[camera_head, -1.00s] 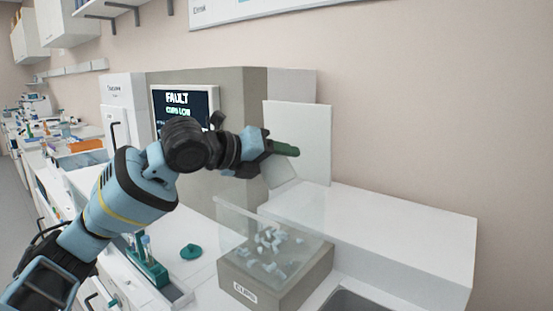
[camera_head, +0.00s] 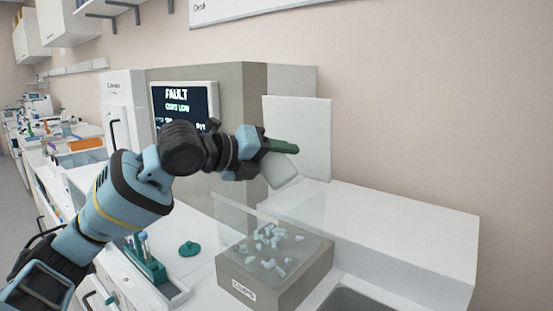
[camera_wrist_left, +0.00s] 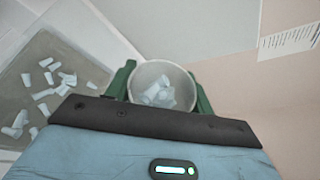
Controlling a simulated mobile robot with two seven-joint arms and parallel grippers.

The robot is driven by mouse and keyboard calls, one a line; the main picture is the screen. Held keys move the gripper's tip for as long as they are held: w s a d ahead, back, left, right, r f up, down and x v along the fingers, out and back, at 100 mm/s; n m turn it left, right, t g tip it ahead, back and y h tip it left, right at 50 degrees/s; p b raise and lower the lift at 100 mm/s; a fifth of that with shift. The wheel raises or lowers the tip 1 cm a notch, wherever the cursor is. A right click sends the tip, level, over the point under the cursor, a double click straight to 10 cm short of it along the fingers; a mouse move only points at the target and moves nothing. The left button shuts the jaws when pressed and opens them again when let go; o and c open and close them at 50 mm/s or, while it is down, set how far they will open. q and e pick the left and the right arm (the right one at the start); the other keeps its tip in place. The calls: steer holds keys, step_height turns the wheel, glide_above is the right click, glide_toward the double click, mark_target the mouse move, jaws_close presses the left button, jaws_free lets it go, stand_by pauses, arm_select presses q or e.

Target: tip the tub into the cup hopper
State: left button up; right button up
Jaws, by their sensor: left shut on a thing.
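My left gripper (camera_head: 284,150) reaches in from the left and is shut on a pale tub (camera_head: 282,174), which it holds tilted, above the cup hopper. In the left wrist view the green fingers clasp the tub (camera_wrist_left: 139,76) from both sides. Its round mouth faces that camera, and several small white cups (camera_wrist_left: 160,93) lie inside. The cup hopper (camera_head: 244,283) is a grey-beige box with a label on its front and several loose white cups (camera_head: 276,247) in it. A clear panel (camera_head: 235,213) stands at its rear. My right gripper is not in view.
A grey machine with a screen (camera_head: 186,108) reading "FAULT" stands behind the arm. A white ledge (camera_head: 400,225) runs behind and right of the hopper. A teal lid (camera_head: 189,249) and a tube rack (camera_head: 147,262) are on the counter at left; a sink (camera_head: 350,302) is at the front.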

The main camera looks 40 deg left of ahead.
arm_select(q)
steer(key=shift+d+f+n+b, duration=0.1)
steer(key=shift+f+n+b, duration=0.4)
steer(key=shift+f+b, duration=0.1)
steer(key=shift+h, duration=0.4)
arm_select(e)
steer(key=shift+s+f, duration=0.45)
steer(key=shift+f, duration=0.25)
arm_select(q)
steer(key=shift+r, duration=0.1)
steer(key=shift+n, duration=0.3)
steer(key=shift+d+n+t, duration=0.1)
steer(key=shift+n+t, duration=0.4)
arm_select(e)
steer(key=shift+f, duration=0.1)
arm_select(q)
steer(key=shift+r+n+h, duration=0.1)
steer(key=shift+n+h, duration=0.4)
steer(key=shift+n, duration=0.3)
